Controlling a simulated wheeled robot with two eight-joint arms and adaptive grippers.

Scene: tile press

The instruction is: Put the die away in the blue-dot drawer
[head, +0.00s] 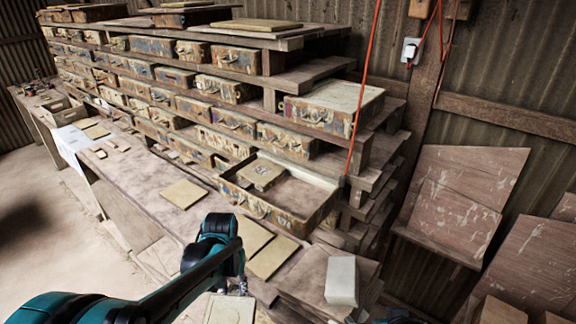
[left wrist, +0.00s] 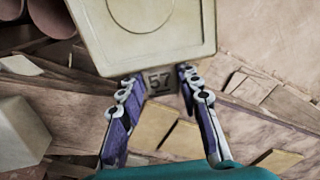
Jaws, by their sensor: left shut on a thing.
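My left gripper (left wrist: 158,80) is shut on the die (left wrist: 140,28), a pale square plate with a ring on its face and a dark tab marked 57 between the fingertips. In the head view my left arm comes in from the lower left and its lower end is small and unclear, near the front of the bench. One drawer (head: 278,212) in the rack stands pulled open, with a small pale plate (head: 262,172) in its back left corner and bare floor beside it. I cannot make out a blue dot on any drawer.
Several closed, worn drawers (head: 230,90) fill the rack behind the bench (head: 145,178). Flat tan tiles (head: 184,193) lie on the bench. A pale block (head: 341,280) stands right of my left arm. An orange cord (head: 365,85) hangs by the open drawer's right end.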

